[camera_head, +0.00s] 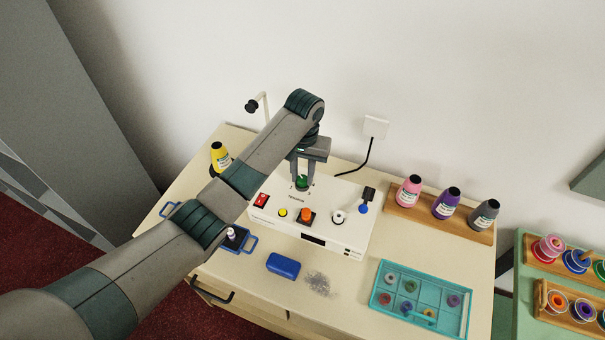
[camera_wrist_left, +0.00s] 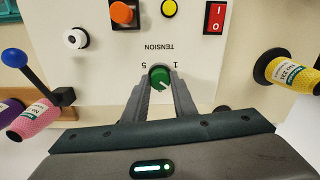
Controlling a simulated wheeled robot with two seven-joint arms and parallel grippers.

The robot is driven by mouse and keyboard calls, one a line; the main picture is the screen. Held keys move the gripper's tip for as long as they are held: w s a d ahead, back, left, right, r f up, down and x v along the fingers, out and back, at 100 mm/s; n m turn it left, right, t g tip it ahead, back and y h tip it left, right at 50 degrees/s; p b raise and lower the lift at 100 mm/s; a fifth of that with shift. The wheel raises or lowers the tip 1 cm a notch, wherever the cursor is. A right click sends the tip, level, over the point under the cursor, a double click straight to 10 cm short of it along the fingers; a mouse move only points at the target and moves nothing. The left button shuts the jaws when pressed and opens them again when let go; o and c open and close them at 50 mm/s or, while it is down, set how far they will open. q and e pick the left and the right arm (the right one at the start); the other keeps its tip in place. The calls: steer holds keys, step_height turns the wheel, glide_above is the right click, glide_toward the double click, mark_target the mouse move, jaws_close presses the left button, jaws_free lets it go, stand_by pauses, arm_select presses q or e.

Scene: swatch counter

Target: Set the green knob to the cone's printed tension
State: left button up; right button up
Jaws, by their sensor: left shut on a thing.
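The green knob (camera_head: 302,181) sits on the top of the white machine (camera_head: 270,207), above the printed word TENSION. My left gripper (camera_head: 301,176) reaches down over it. In the left wrist view the fingers (camera_wrist_left: 160,80) are shut on the sides of the green knob (camera_wrist_left: 159,73). A pale mark on the knob points to the lower right of that view. The digits 1 and 5 are printed near it, upside down there. A yellow cone (camera_head: 220,157) stands left of the machine; its label shows in the left wrist view (camera_wrist_left: 290,72), but I cannot read a tension. My right gripper is out of view.
The machine also has a red switch (camera_head: 262,200), a yellow button (camera_head: 283,212), an orange button (camera_head: 306,215) and a blue-tipped lever (camera_head: 364,207). Pink, purple and grey cones stand on a wooden rack (camera_head: 427,225). A teal tray (camera_head: 394,270) and blue block (camera_head: 283,266) lie in front.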

mark_target(304, 179)
arm_select(q)
steer(key=shift+w+r+n, duration=0.1)
steer(key=shift+n, duration=0.5)
steer(key=o, duration=1)
steer(key=shift+o, duration=0.2)
steer(key=shift+d+r+b, duration=0.1)
steer(key=shift+r+b, duration=0.25)
steer(key=shift+r, duration=0.3)
step_height(304, 179, up, 16)
